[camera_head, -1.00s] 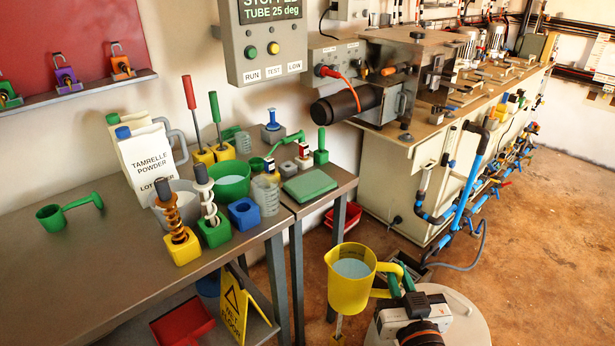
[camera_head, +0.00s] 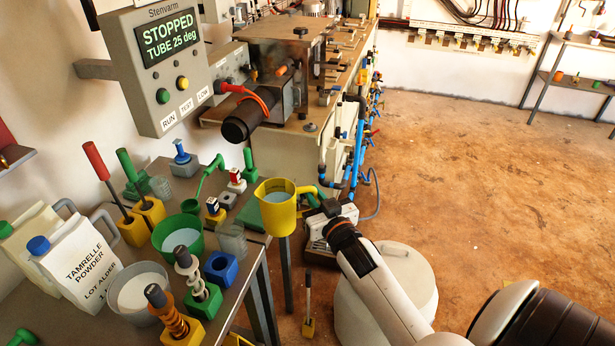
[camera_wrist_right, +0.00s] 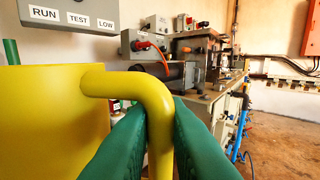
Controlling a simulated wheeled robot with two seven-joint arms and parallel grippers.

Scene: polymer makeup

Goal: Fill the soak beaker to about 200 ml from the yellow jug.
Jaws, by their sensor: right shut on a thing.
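The yellow jug (camera_head: 277,214) is upright and holds pale liquid. My right gripper (camera_head: 322,192) is shut on its handle; in the right wrist view the handle (camera_wrist_right: 158,110) runs between my green fingers (camera_wrist_right: 160,135). The jug appears by the right end of the bench, overlapping its edge in the picture. A clear beaker (camera_head: 232,243) stands on the bench left of the jug, partly hidden behind a blue block. Another clear beaker (camera_head: 160,187) is farther back. I cannot tell which is the soak beaker or read any level. My left gripper is out of view.
A green bowl (camera_head: 178,238) and a grey bowl (camera_head: 140,292) stand near the beakers. Coil tools in green (camera_head: 203,299) and yellow blocks, a blue block (camera_head: 221,270) and white powder containers (camera_head: 78,262) crowd the bench. Open floor lies to the right.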

